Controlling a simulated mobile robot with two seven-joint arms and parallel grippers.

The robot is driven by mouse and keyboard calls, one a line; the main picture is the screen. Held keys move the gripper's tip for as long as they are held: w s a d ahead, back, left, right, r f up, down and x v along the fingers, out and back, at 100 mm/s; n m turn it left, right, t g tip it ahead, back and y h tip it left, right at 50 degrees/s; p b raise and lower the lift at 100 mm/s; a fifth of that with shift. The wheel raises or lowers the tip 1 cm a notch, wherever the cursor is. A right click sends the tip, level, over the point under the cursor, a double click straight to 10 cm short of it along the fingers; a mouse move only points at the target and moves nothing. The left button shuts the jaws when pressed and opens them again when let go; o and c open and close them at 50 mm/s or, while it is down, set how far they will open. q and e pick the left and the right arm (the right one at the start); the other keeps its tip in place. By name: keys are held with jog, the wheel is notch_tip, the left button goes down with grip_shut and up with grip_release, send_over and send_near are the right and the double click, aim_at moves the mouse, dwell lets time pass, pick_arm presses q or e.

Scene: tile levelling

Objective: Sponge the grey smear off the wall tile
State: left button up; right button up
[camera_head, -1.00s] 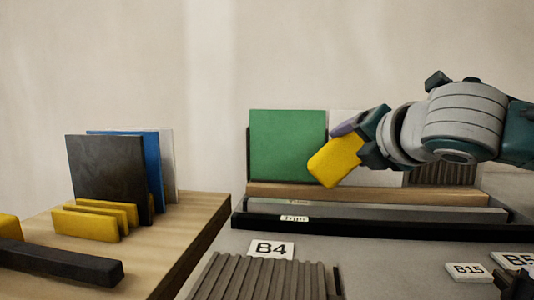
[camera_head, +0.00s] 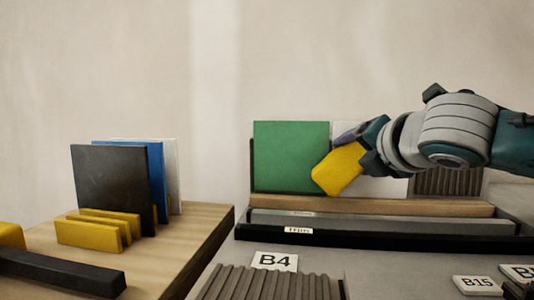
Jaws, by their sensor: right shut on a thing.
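A yellow sponge (camera_head: 338,169) is held in my right gripper (camera_head: 366,150), which comes in from the right and is shut on it. The sponge is tilted and overlaps the right edge of the green tile (camera_head: 290,157) in the picture. A white tile (camera_head: 392,186) stands just right of the green one, mostly hidden behind the sponge and gripper. I see no grey smear on the visible parts of the tiles. Whether the sponge touches a tile cannot be told. My left gripper is not in view.
A wooden ledge (camera_head: 370,205) and a black-edged tray with a "trim" label (camera_head: 299,230) run below the tiles. On the left, a wooden table (camera_head: 200,220) bears a yellow rack (camera_head: 88,234) with black, blue and white tiles. A ribbed grey piece (camera_head: 268,284) lies in front, near label B4 (camera_head: 274,261).

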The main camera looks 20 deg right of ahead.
jog(key=shift+w+d, duration=0.45)
jog(key=shift+w, duration=0.3)
